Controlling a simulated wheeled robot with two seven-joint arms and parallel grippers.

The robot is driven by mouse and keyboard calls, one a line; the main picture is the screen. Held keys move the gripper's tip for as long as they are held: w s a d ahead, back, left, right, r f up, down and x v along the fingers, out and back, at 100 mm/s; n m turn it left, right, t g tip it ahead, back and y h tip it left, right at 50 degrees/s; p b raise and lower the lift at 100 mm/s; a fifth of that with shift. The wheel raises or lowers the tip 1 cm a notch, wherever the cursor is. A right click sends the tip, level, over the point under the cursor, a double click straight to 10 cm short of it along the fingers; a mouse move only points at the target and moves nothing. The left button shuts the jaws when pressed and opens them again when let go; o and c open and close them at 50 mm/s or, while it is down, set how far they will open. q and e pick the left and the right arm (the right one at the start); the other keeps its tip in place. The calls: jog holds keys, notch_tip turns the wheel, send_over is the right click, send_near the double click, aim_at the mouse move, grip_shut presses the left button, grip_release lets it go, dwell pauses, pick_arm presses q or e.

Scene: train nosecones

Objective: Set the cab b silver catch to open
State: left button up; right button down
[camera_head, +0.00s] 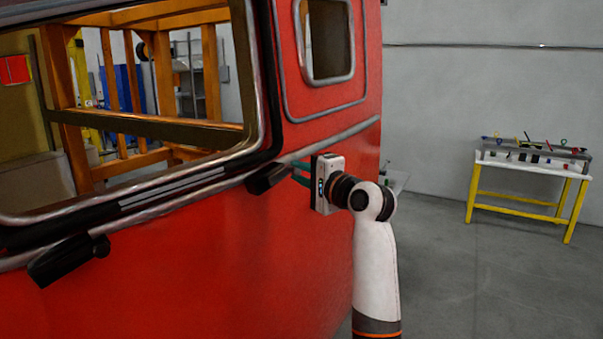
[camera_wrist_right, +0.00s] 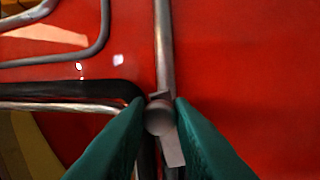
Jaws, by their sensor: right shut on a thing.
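The red cab (camera_head: 230,240) fills the left of the head view, with a large silver-framed window opening. My right gripper (camera_head: 300,173) is at the cab's side, at the right end of the dark strip under the window. In the right wrist view its two green fingers are closed in on a small silver catch (camera_wrist_right: 160,118), which has a rounded knob and a short flat lever pointing down in the picture. The fingers hide part of the catch, and the head view does not show it clearly. My left gripper is not in view.
Two black blocks stick out from the cab below the window, one at the left (camera_head: 68,262) and one close beside my right gripper (camera_head: 268,178). A silver rail (camera_wrist_right: 163,45) runs along the cab. A yellow-legged table (camera_head: 535,165) with small items stands far right; grey floor between is clear.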

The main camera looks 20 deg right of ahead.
jog(key=shift+f, duration=0.1)
jog(key=c, duration=1.3)
grip_release()
jog(key=b+v, duration=0.5)
jog(key=v, duration=0.7)
